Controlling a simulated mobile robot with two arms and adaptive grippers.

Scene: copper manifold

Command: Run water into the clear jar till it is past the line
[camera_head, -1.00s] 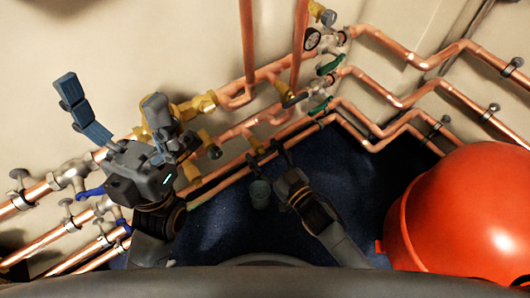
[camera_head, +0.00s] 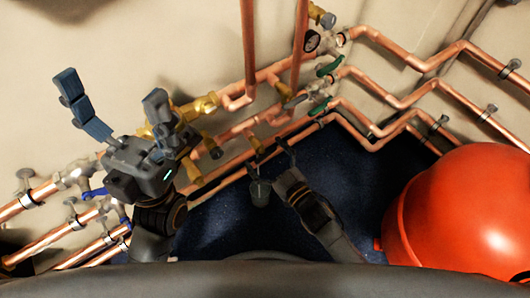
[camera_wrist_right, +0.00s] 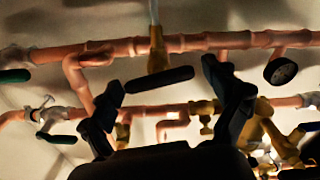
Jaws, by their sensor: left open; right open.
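A small grey, translucent-looking cup (camera_head: 260,192), which may be the clear jar, stands low over the dark blue floor beside my right gripper. Its line and any water in it are too small to make out. My right gripper (camera_head: 268,152) is open at the lowest copper pipe. In the right wrist view its spread fingers (camera_wrist_right: 166,82) lie either side of a dark lever (camera_wrist_right: 160,80) on a brass valve (camera_wrist_right: 157,55). A pale vertical strip (camera_wrist_right: 153,12) meets this valve; I cannot tell if it is water. My left gripper (camera_head: 110,88) is open and empty before the wall.
Copper pipes (camera_head: 395,98) with brass valves (camera_head: 200,106) run along the beige wall. Green handles (camera_head: 328,67), a blue handle (camera_head: 95,193) and a round gauge (camera_head: 312,40) sit among them. A large red tank (camera_head: 465,215) fills the lower right. Blue floor (camera_head: 345,185) lies clear between.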

